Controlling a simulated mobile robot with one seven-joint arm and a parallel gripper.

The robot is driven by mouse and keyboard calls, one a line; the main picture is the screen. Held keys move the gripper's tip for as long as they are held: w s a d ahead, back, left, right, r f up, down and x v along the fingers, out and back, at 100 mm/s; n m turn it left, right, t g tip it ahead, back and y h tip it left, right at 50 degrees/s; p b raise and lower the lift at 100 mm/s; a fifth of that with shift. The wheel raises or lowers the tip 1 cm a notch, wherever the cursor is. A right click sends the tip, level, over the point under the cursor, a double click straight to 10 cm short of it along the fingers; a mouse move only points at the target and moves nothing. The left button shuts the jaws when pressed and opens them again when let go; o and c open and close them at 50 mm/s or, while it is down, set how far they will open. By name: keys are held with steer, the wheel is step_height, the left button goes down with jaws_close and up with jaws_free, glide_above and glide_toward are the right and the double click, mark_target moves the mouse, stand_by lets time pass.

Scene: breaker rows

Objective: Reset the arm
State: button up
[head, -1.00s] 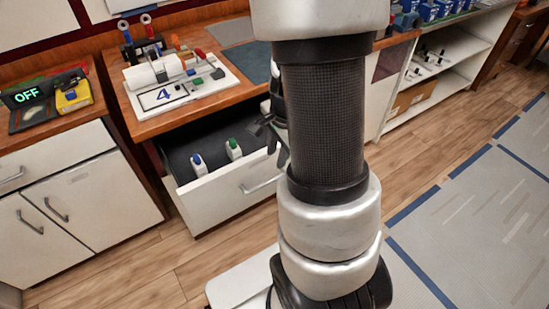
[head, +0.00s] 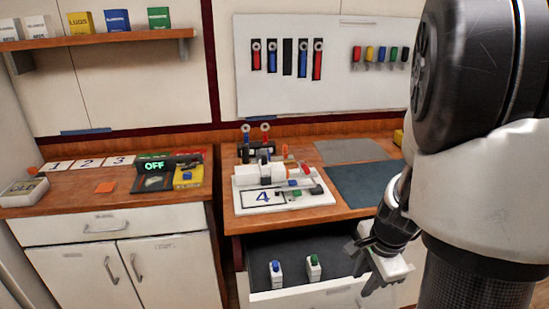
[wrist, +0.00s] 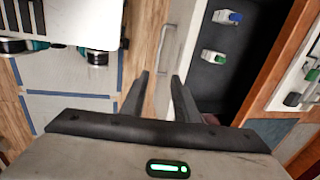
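My arm (head: 480,190) fills the right of the head view, folded, with my gripper (head: 372,287) hanging at the right end of an open drawer (head: 330,293). In the wrist view my gripper (wrist: 161,85) has its two fingers apart, with nothing between them. The drawer front's handle (wrist: 163,50) shows beyond the fingertips. In the drawer stand a white piece with a blue top (head: 276,273) and one with a green top (head: 313,267); they also show in the wrist view (wrist: 229,17) (wrist: 214,57). My gripper is apart from both.
Left is a counter with an OFF display (head: 155,166). A tool panel (head: 320,65) hangs behind. Floor (wrist: 65,70) shows at left in the wrist view.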

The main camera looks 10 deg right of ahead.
steer(key=s+a+r+n+t+y+p, duration=0.1)
steer(key=a+r+n+p, duration=0.3)
steer(key=r, duration=0.5)
steer(key=s+a+r+n+t+p, duration=0.1)
steer(key=a+r+n, duration=0.45)
steer(key=r, duration=0.35)
steer(key=s+a+r+n+p, duration=0.2)
steer(key=s+r+n, duration=0.1)
steer(key=r, duration=0.3)
steer(key=s+a+r+n+t+h+p, duration=0.1)
steer(key=s+a+r+n+p, duration=0.1)
steer(key=s+r+n, duration=0.2)
steer(key=shift+a+r+n, duration=0.25)
steer(key=shift+r+n, duration=0.1)
steer(key=shift+r, duration=0.5)
steer(key=shift+f, duration=0.1)
